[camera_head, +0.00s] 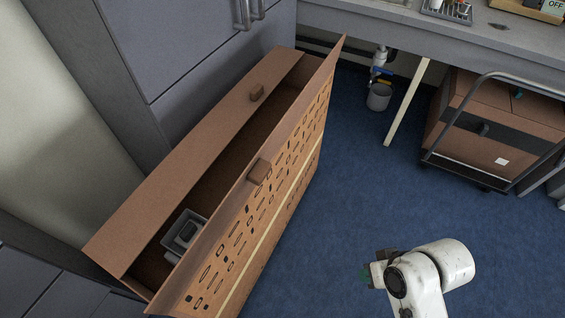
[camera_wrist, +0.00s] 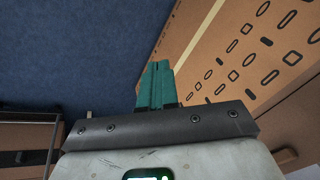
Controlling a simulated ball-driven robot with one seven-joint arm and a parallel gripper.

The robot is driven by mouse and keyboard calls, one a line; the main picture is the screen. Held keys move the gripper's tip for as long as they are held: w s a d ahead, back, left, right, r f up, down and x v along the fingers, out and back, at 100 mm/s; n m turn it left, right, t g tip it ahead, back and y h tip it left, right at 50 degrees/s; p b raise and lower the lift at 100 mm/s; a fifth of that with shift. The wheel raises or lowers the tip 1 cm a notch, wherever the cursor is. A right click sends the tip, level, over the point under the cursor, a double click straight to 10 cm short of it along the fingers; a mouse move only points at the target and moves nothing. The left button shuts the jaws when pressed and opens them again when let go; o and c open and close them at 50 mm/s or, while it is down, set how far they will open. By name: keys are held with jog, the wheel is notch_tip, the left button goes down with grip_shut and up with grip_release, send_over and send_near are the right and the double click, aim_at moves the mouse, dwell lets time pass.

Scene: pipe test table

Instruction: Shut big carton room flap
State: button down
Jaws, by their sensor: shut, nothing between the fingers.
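The big carton (camera_head: 273,222) is a long brown box at the left of the head view, its near side printed with dark slots and a pale strip. Its left flap (camera_head: 190,160) is a plain slanting panel with a small brown block. Its right flap (camera_head: 232,202) stands raised and tilted along the near side, with another brown block. A long gap between the flaps shows the dark inside. My gripper (camera_head: 367,273) is at the lower right, apart from the carton. In the wrist view its teal fingers (camera_wrist: 157,84) are together and empty, with the carton's printed side (camera_wrist: 240,60) beyond.
A grey container (camera_head: 184,232) sits inside the carton. Grey cabinets (camera_head: 180,45) stand behind it. A bench (camera_head: 440,30) runs along the back, with a pale leg and a small bucket (camera_head: 379,96) below. A cart with a brown box (camera_head: 500,125) stands right. Blue floor (camera_head: 360,190) lies clear between.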

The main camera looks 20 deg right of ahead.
jog(key=w+a+r+m+t+y, duration=0.3)
jog(key=w+t+y, duration=0.15)
jog(key=w, duration=0.45)
jog(key=m+t+y+b, duration=0.1)
jog(key=m+t+y, duration=0.3)
jog(key=y, duration=0.1)
send_near(267, 174)
jog(key=shift+h, duration=0.25)
jog(key=p+x, duration=0.2)
jog(key=x, duration=0.4)
jog(key=shift+w+a, duration=0.1)
jog(key=shift+a, duration=0.15)
